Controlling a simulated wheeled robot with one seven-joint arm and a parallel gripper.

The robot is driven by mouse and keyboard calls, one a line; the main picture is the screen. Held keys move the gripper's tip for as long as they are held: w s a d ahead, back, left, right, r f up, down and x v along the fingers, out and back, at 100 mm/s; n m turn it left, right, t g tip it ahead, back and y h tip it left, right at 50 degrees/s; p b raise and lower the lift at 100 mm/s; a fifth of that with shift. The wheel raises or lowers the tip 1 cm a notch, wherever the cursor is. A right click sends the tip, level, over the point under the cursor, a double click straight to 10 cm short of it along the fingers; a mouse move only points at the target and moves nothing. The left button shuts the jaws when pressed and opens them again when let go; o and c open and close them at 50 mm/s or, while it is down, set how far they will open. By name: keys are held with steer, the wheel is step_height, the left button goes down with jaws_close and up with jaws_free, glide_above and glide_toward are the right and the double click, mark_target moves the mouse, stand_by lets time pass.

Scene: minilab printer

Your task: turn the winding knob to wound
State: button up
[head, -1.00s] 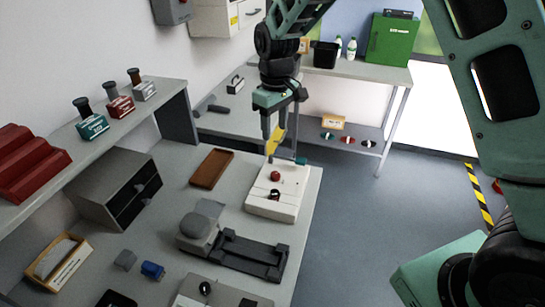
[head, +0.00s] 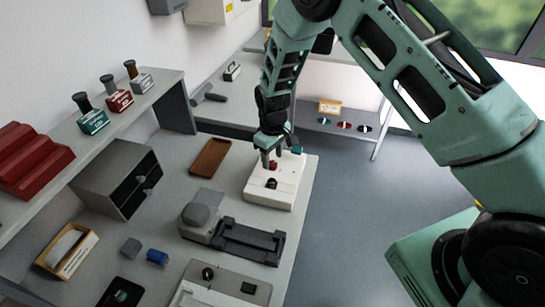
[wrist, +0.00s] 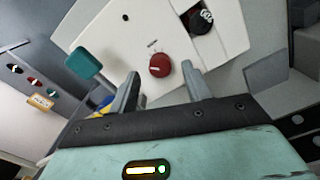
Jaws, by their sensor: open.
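A white box-shaped device (head: 287,192) stands at the right edge of the bench. A round red knob (wrist: 160,66) with a pale line sits on its face, with tiny unreadable lettering beside it. A black knob (wrist: 203,20) sits in a dark recess farther along the face; it also shows in the head view (head: 271,183). A teal block (wrist: 82,64) is at the device's edge. My gripper (wrist: 160,73) is open, its fingers spread either side of the red knob in the wrist view. I cannot tell whether they touch it. The red knob (head: 273,166) is partly hidden in the head view.
A brown tray (head: 210,157) lies left of the device. A grey machine with a dark rail (head: 250,240) stands in front of it. A grey drawer unit (head: 115,178) is farther left. Open floor (head: 345,215) lies right of the bench.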

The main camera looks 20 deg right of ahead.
steer(key=shift+f, duration=1)
steer(key=c, duration=1)
